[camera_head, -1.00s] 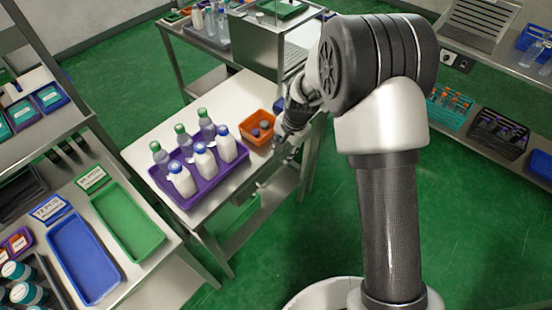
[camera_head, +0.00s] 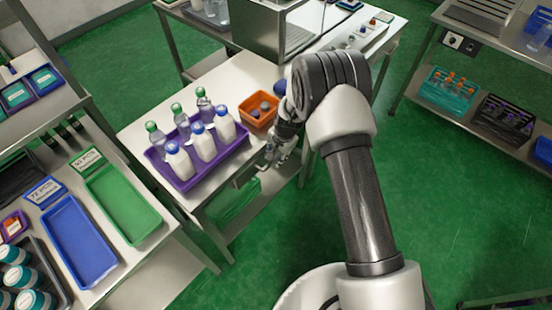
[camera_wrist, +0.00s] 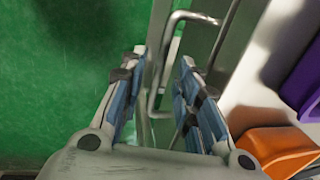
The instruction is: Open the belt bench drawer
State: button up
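The belt bench (camera_head: 215,88) is a white-topped metal table. Its drawer (camera_head: 243,176) is under the front edge of the top, partly hidden by my arm. In the wrist view the drawer's handle (camera_wrist: 154,75), a bent metal bar, runs along the drawer front. My gripper (camera_head: 270,158) is low at the bench's front edge, beside the drawer. In the wrist view my gripper (camera_wrist: 165,70) is open, with one finger on each side of the handle bar. I see a gap between the bar and the fingers; whether either touches it is unclear. The drawer looks closed.
A purple tray (camera_head: 187,184) of several bottles and an orange bin (camera_head: 258,121) stand on the bench top. A shelf with a blue tray (camera_head: 80,240) and a green tray (camera_head: 125,205) is at the left. Green floor in front of the bench is clear.

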jog(key=shift+w+a+f, duration=0.1)
jog(key=shift+f, duration=0.5)
jog(key=shift+c, duration=0.5)
grip_shut()
